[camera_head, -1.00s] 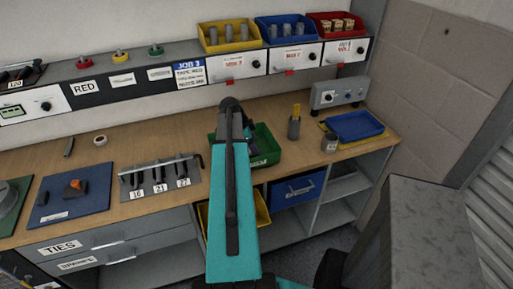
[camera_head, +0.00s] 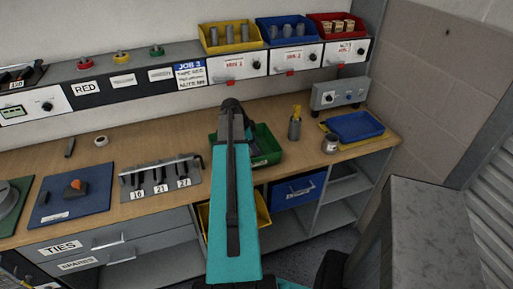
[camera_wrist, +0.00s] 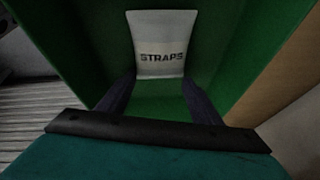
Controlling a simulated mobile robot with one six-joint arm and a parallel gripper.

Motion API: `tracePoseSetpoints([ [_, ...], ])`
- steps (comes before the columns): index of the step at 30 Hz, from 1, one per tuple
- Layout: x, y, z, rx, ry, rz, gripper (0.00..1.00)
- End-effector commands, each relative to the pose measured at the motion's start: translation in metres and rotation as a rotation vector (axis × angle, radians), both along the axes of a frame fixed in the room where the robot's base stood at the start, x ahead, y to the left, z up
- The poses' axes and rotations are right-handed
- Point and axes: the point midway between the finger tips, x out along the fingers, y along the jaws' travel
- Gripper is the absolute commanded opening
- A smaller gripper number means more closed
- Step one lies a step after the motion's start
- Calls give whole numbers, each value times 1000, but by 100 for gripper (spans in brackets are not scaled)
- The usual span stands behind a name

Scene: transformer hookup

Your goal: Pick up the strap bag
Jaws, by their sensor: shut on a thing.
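The strap bag (camera_wrist: 162,58) is a pale packet marked STRAPS. In the wrist view it stands between my fingertips, with the green walls of a bin around it. My gripper (camera_wrist: 160,85) is shut on the bag's sides. The green bin (camera_wrist: 230,50) also shows in the head view (camera_head: 268,150), on the wooden bench behind my teal arm. The arm hides part of the bin there, and the bag cannot be made out in that view.
A grey holder with tools (camera_head: 160,180) lies left of the bin. A cup with a yellow item (camera_head: 295,128), a small jar (camera_head: 330,144) and a blue tray (camera_head: 355,126) stand to the right. A shelf with coloured bins (camera_head: 230,38) runs above.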

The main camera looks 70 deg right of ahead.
Motion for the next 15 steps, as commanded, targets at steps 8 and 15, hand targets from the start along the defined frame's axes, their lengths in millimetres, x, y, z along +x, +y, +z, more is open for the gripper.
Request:
tracePoseSetpoints([
  [8,2,0,5,1,-7,0,27],
  [15,3,0,30,-1,-5,1,0],
])
